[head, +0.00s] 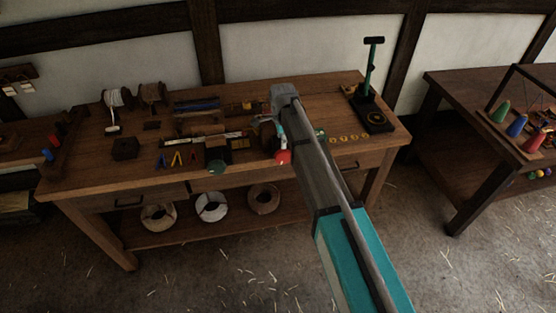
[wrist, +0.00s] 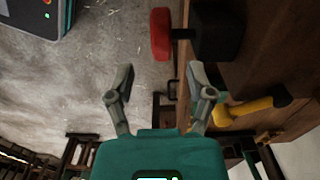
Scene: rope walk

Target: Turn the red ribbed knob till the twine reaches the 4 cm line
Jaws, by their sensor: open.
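The red knob (wrist: 160,34) sits on a dark shaft from a black block (wrist: 216,36) at the bench edge. It shows in the head view as a small red disc (head: 283,157) at the bench front, beside my arm. Its ribs cannot be made out. My gripper (wrist: 161,68) is open and empty, its two fingers spread, with the knob beyond the fingertips and not touched. A pale strip (head: 203,138) lies on the bench left of my arm; I cannot tell whether it carries the 4 cm line. I cannot make out the twine's end.
The wooden bench (head: 75,160) holds spools, tools and a green knob (head: 217,168). A yellow-handled tool (wrist: 250,108) shows right of my gripper. A black stand (head: 375,120) is at the bench's right end. Another table (head: 440,82) stands farther right. Open floor lies in front.

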